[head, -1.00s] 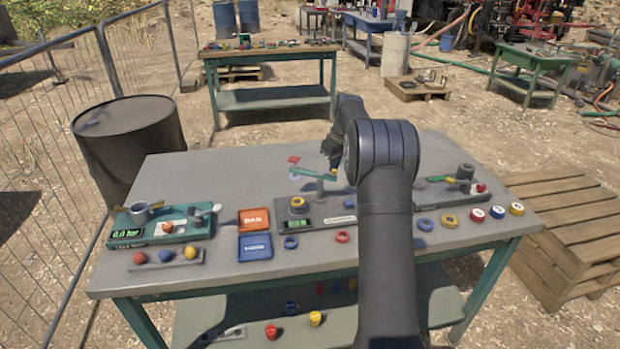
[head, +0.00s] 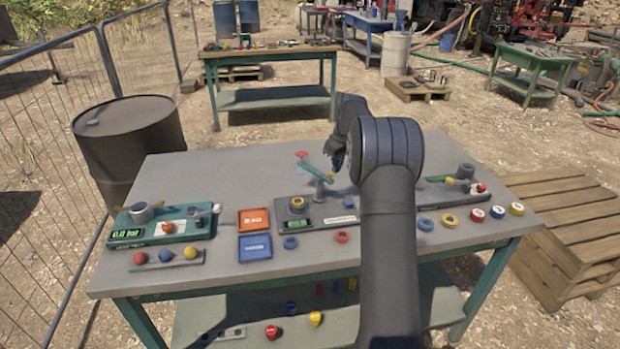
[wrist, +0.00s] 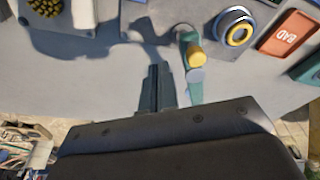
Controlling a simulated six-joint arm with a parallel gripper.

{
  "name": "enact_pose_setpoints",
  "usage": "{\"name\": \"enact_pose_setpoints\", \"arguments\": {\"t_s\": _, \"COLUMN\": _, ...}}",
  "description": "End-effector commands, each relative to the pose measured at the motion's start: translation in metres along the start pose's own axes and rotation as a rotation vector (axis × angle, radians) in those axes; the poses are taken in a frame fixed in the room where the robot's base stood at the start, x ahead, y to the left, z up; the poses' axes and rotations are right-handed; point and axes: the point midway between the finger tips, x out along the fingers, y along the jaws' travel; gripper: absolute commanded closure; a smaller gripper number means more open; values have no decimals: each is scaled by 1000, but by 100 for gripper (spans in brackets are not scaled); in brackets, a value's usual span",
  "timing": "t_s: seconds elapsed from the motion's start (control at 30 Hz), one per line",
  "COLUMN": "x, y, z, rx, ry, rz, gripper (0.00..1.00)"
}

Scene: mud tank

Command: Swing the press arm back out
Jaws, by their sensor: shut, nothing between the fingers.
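The press arm (head: 316,171) is a green bar on a grey post at the back of the press station (head: 318,219). It has a red end piece (head: 302,154) and points away to the back left, clear of the blue-and-yellow ring (head: 297,203) on the station. In the wrist view the green bar (wrist: 194,90) and its yellow knob (wrist: 196,56) show just right of my gripper (wrist: 155,68). My gripper is shut and empty beside the bar; I cannot tell whether they touch. In the head view my gripper (head: 335,157) is partly hidden behind my own arm.
An orange tray (head: 253,219) and a blue tray (head: 255,247) lie left of the station. A green balance unit (head: 164,227) stands at far left. Several coloured rings and caps line the front right. The table (head: 210,175) is bare at the back left.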

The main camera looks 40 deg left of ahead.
Motion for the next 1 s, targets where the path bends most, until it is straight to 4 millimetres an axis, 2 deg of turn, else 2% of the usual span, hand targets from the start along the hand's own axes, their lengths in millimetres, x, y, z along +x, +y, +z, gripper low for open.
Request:
{"name": "enact_pose_setpoints", "arguments": {"t_s": 0.8, "x": -62, "y": 0, "z": -13, "rx": -1, "ry": 1, "rz": 2, "gripper": 100}}
{"name": "enact_pose_setpoints", "arguments": {"t_s": 1.0, "x": -68, "y": 0, "z": -14, "rx": 0, "ry": 1, "rz": 1, "gripper": 100}}
